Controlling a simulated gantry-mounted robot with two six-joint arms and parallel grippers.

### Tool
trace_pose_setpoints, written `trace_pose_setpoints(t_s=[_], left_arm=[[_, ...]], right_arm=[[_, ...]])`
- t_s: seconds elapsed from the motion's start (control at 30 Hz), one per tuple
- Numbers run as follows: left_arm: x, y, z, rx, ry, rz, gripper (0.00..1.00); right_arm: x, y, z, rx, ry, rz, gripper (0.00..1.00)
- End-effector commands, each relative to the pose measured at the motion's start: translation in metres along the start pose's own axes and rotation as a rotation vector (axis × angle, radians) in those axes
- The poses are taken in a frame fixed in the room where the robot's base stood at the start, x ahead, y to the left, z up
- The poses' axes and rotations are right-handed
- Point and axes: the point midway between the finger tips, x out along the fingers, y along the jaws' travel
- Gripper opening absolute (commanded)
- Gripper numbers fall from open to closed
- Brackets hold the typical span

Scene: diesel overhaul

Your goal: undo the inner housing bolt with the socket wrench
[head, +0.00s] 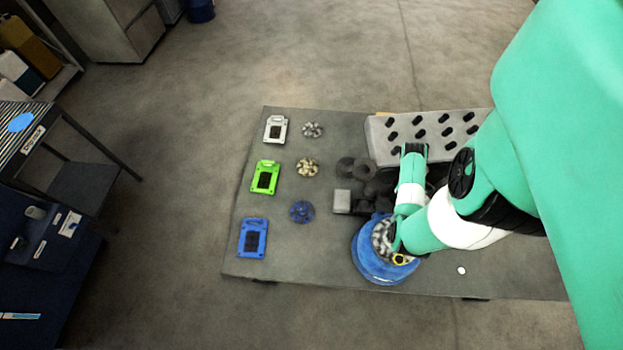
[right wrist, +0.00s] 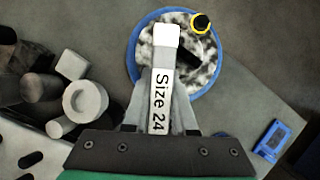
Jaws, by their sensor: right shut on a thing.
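My right gripper (right wrist: 162,95) is shut on a white socket wrench (right wrist: 160,100) marked "Size 24". The wrench's squared end lies over the round blue housing (right wrist: 136,34) in the right wrist view. A dark bolt in a yellow ring (right wrist: 201,23) sits at the housing's edge, to the right of the wrench end and apart from it in the picture. The housing (head: 370,265) stands near the table's front edge in the head view, with the yellow-ringed bolt (head: 402,259) at its lower right. My arm hides the right gripper and wrench there. My left gripper is not in view.
The table (head: 330,275) holds a grey block with dark slots (head: 405,135) at the back and dark and grey engine parts (head: 342,202) beside the housing. White (head: 275,129), green (head: 265,177) and blue (head: 253,238) trays lie left, with small round parts beside them.

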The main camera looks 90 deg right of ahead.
Motion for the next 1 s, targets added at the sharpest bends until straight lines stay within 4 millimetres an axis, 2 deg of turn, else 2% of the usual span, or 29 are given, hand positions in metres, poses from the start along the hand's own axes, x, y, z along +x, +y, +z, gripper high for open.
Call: trace_pose_setpoints(t_s=[0.07,0.17,0.4,0.6,0.73,1.0], left_arm=[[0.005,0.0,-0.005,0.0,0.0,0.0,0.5],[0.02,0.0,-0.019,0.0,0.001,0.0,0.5],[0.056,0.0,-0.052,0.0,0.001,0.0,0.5],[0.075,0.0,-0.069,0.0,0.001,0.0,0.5],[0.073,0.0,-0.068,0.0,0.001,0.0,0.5],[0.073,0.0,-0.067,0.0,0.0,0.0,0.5]], right_arm=[[-0.003,0.0,0.001,-0.033,0.001,0.015,0.0],[-0.009,0.0,0.003,-0.204,-0.002,0.091,0.0],[-0.012,0.004,0.001,-0.846,-0.002,0.378,0.0],[-0.011,0.009,-0.003,-1.277,0.002,0.575,0.0],[-0.007,0.011,-0.009,-1.403,0.004,0.638,0.0],[-0.007,0.012,-0.01,-1.422,0.003,0.649,0.0]])
